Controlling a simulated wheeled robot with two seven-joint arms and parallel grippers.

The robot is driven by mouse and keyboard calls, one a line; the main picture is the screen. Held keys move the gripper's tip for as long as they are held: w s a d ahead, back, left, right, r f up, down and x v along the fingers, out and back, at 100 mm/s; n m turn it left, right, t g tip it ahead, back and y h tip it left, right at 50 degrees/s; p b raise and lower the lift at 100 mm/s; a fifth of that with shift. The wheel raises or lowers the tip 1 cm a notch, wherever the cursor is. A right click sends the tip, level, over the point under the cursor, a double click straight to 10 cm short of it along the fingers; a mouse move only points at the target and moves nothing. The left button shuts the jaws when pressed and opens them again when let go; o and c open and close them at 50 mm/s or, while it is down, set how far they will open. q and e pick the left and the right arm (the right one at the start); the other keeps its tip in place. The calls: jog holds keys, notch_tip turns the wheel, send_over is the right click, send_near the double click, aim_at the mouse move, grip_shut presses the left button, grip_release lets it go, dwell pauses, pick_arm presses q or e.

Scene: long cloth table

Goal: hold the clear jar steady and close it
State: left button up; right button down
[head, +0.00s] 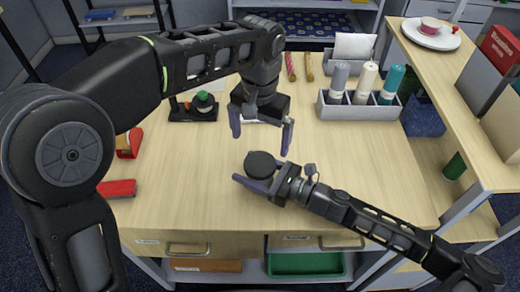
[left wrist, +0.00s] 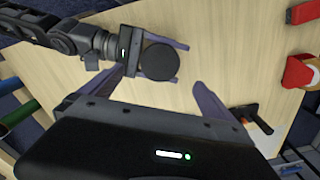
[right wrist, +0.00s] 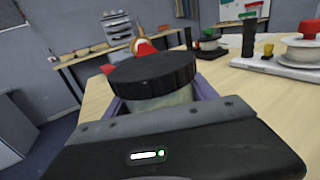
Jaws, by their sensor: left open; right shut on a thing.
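The clear jar (right wrist: 165,103) is upright in the right wrist view with the black lid (right wrist: 153,70) on its top. The lid looks slightly tilted there; I cannot tell whether it is seated. The lid also shows from above in the head view (head: 261,164) and the left wrist view (left wrist: 159,60), where it hides most of the jar. My right gripper (head: 257,178) is shut around the jar's body, below the lid. My left gripper (head: 261,133) is open and empty, pointing down above and slightly behind the jar, apart from the lid.
A grey rack (head: 362,110) with several bottles stands at the back right. A black stand (head: 194,112) with red and green parts is at the back left. A red object (head: 117,188) lies at the left edge. The table around the jar is clear.

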pick_arm(q)
jog(key=shift+r, duration=1.8)
pick_arm(e)
jog(key=shift+c, duration=1)
grip_release()
pick_arm(q)
jog(key=shift+f, duration=0.1)
pick_arm(e)
jog(key=shift+s+d+f, duration=0.1)
jog(key=shift+s+d, duration=0.15)
jog(key=shift+d, duration=0.4)
pick_arm(q)
jog(key=shift+f+b, duration=0.85)
jog(key=shift+b, duration=0.05)
pick_arm(e)
jog(key=shift+v, duration=3.2)
